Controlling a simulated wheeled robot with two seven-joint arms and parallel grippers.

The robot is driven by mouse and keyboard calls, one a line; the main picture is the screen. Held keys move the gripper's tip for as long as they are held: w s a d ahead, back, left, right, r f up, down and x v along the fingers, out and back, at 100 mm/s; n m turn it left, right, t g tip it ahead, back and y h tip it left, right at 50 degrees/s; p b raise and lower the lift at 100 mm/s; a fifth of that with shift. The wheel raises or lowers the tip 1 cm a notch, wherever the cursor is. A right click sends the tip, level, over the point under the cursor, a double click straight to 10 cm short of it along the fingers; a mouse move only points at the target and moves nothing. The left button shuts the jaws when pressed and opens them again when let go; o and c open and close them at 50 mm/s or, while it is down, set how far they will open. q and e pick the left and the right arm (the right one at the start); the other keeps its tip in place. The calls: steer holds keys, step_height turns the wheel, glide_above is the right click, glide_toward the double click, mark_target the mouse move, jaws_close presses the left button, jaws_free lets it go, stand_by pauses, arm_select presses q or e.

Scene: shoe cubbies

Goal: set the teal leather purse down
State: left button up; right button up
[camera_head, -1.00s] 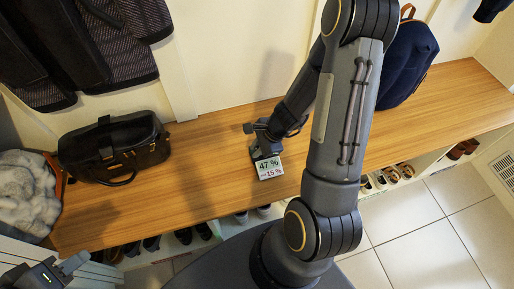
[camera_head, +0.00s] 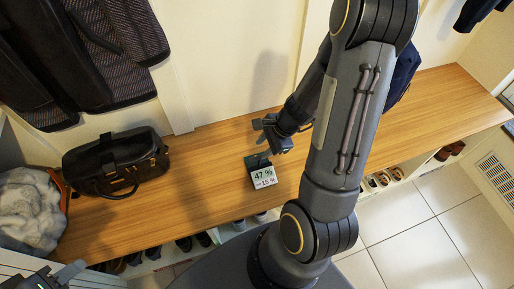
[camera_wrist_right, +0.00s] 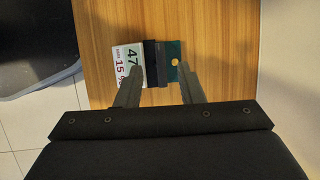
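A small dark teal item, which I take as the teal leather purse (camera_head: 257,159), rests on the wooden bench beside a white card reading 47 % and 15 % (camera_head: 264,177). In the right wrist view the purse (camera_wrist_right: 174,52) shows a teal part and a black band, next to the card. My right gripper (camera_head: 262,131) is above and behind it, apart from it. Its two fingers (camera_wrist_right: 160,82) are spread with nothing held between them. My left gripper (camera_head: 66,273) shows only partly at the bottom left corner; its opening is unclear.
The wooden bench (camera_head: 205,170) has clear room on both sides of the purse. A black handbag (camera_head: 115,162) and a grey fluffy item (camera_head: 30,208) are at its left. A navy bag (camera_head: 402,75) is partly behind my right arm. Shoes sit in cubbies below. Coats hang above.

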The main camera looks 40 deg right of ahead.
steer(key=s+a+r+n+t+y, duration=0.1)
steer(key=a+r+n, duration=0.3)
steer(key=r, duration=0.4)
steer(key=s+a+r+n+t+y, duration=0.1)
steer(key=a+r+n, duration=0.2)
steer(key=r+n, duration=0.35)
steer(key=s+a+r+n+h, duration=0.1)
steer(key=s+a+r+n, duration=0.2)
steer(key=s+r+n, duration=0.4)
steer(key=s+n, duration=0.2)
steer(key=shift+s+a+r+h+p, duration=0.2)
steer(key=shift+s+r+h+p, duration=0.1)
steer(key=shift+s+h, duration=0.1)
steer(key=shift+w, duration=0.1)
